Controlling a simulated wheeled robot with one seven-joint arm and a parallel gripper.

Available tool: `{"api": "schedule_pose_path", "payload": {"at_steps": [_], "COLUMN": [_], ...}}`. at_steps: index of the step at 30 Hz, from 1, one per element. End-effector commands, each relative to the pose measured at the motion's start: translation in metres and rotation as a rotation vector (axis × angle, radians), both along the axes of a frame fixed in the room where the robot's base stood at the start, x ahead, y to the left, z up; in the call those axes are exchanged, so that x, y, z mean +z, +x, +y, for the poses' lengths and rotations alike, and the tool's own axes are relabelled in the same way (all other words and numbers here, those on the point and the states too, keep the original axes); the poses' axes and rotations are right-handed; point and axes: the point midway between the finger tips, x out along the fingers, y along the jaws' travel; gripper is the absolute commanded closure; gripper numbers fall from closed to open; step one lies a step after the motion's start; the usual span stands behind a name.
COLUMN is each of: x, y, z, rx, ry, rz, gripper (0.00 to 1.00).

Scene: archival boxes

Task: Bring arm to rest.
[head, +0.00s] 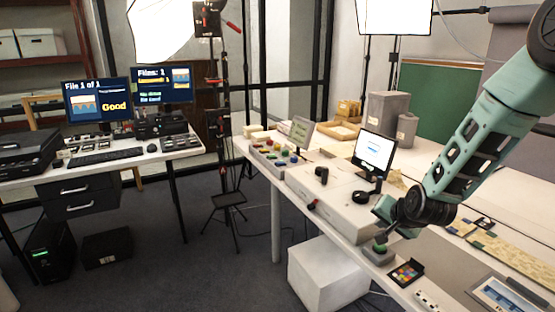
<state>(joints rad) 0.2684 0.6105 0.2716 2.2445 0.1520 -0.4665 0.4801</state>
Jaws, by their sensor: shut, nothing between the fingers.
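My teal arm (475,145) comes in from the upper right and reaches down over the right-hand table. It bends at a dark round joint (430,207) above the table's front edge. Beyond this joint only short teal parts of my arm show, and I cannot make out any gripper fingers. A small grey box with a dark green top (378,252) sits on the table just below the joint. I cannot tell whether my arm touches it.
A small monitor (374,153) stands left of my arm, close to the joint. A colour chart (407,273) and a framed picture (500,293) lie near the front edge. Grey boxes (387,112) stand behind. A white box (325,275) is under the table.

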Motion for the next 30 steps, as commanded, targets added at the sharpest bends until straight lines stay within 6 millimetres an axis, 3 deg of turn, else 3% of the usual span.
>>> {"api": "schedule_pose_path", "payload": {"at_steps": [5, 9, 12, 15, 18, 21, 25, 30], "x": [0.042, 0.073, 0.094, 0.111, 0.124, 0.132, 0.136, 0.136], "y": [-0.051, -0.125, -0.188, -0.250, -0.300, -0.334, -0.353, -0.355], "z": [0.093, 0.159, 0.189, 0.203, 0.204, 0.200, 0.195, 0.194], "rx": [0.307, 0.607, 0.825, 1.027, 1.184, 1.291, 1.353, 1.359], "ry": [-0.068, -0.161, -0.246, -0.335, -0.415, -0.474, -0.508, -0.512], "rz": [0.124, 0.252, 0.341, 0.426, 0.494, 0.546, 0.579, 0.585], "gripper": [1.00, 1.00, 1.00, 1.00, 1.00, 1.00, 1.00, 1.00]}}
